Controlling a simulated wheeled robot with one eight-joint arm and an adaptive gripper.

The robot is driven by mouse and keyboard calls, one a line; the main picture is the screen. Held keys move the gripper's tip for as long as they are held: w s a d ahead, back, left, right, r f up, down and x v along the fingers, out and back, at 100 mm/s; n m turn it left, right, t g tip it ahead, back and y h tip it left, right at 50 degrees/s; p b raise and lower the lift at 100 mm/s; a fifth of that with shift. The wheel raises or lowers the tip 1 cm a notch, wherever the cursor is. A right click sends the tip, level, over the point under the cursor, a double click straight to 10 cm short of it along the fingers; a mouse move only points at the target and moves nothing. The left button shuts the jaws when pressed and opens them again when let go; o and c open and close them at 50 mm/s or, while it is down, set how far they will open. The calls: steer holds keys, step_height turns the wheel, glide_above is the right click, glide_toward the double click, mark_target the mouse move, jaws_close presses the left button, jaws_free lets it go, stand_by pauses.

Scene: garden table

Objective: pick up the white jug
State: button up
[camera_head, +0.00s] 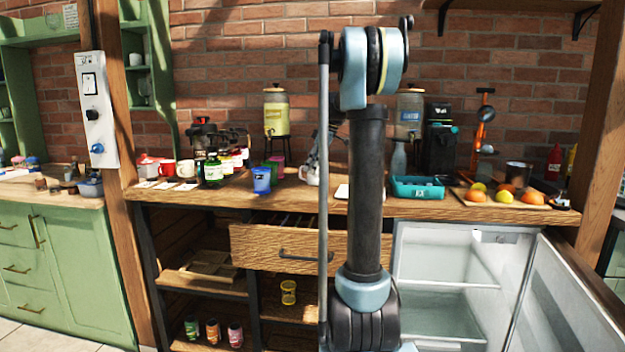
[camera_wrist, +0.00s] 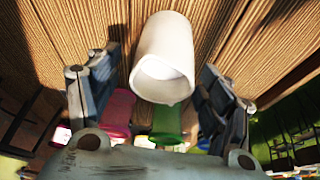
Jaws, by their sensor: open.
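The white jug (camera_head: 309,176) stands on the wooden counter, partly hidden behind the thin pole of my arm in the head view. In the wrist view the white jug (camera_wrist: 167,42) lies between the two fingers, with its open mouth facing the camera. My gripper (camera_wrist: 160,72) is open, one finger on each side of the jug, with a visible gap on both sides. In the head view my gripper (camera_head: 326,148) is mostly hidden behind my arm, just above the jug.
A blue cup (camera_head: 261,181), a green cup (camera_head: 272,168) and a pink cup (camera_head: 279,160) stand left of the jug. A teal tray (camera_head: 418,189) and a fruit board (camera_head: 500,200) are to the right. A drawer (camera_head: 300,250) and a fridge door (camera_head: 565,300) stand open below.

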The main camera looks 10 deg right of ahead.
steer(key=shift+a+f, duration=0.1)
steer(key=shift+f, duration=0.15)
steer(key=shift+c, duration=0.6)
steer(key=c, duration=1.2)
steer(key=shift+r, duration=0.2)
steer(key=shift+c, duration=0.2)
